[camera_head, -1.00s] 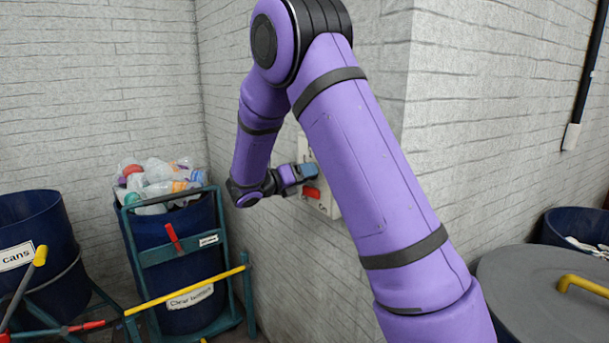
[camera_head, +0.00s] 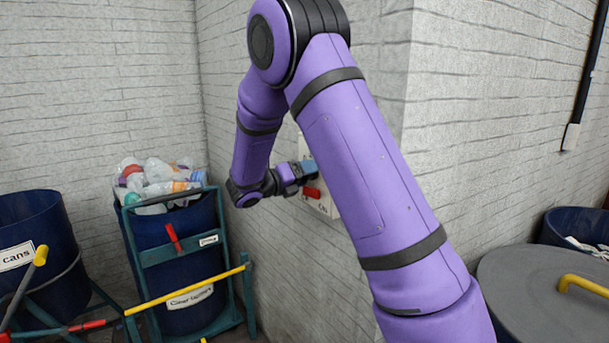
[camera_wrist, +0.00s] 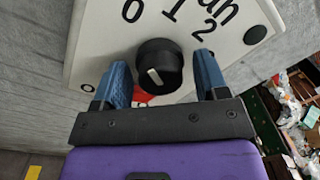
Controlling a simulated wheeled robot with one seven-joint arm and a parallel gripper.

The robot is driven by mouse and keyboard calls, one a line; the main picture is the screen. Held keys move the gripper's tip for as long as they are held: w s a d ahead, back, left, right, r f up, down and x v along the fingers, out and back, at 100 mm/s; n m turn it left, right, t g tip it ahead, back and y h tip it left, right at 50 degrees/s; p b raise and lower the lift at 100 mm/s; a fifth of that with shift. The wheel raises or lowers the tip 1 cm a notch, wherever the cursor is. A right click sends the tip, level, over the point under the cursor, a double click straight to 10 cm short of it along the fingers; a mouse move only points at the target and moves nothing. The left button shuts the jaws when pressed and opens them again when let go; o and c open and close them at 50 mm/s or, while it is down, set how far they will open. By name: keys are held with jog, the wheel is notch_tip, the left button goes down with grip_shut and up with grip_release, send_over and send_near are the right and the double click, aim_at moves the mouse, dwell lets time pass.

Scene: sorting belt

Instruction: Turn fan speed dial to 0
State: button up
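The fan speed dial (camera_wrist: 161,66) is a round black knob with a white pointer mark, on a white wall panel (camera_wrist: 100,40) in the wrist view. Printed 0, 1 and 2 and part of the word "fan" sit beyond it. The pointer mark is on the near side of the knob, tilted slightly. My gripper (camera_wrist: 163,77) has its two blue fingers apart, one on each side of the dial, with visible gaps. In the head view my gripper (camera_head: 308,170) is at the panel (camera_head: 325,203), and my arm hides much of it and the dial.
A red part (camera_head: 311,192) shows on the panel just below my gripper, and a bit of red shows behind the dial. A bin of plastic bottles (camera_head: 165,240) stands left, a blue cans bin (camera_head: 30,225) farther left. A grey lid (camera_head: 540,300) is at right.

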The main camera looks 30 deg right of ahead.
jog(key=a, duration=1)
jog(key=shift+a, duration=0.4)
jog(key=shift+s+f, duration=0.1)
jog(key=s+d+r+m+g+y, duration=0.1)
jog(key=s+d+r+m+y, duration=0.15)
jog(key=s+m+y, duration=0.5)
jog(key=s+d+r+m+g+y, duration=0.15)
jog(key=s+r+m, duration=0.3)
jog(key=s, duration=0.55)
jog(key=s+a+r+m+t+y, duration=0.1)
jog(key=s+a+m+t+y, duration=0.3)
jog(key=s+m, duration=0.3)
jog(key=s+a+m+t+y, duration=0.4)
jog(key=s+m+y, duration=0.1)
jog(key=s+m, duration=0.3)
jog(key=shift+s+a+r, duration=0.35)
jog(key=shift+s+a, duration=0.05)
jog(key=shift+s, duration=0.45)
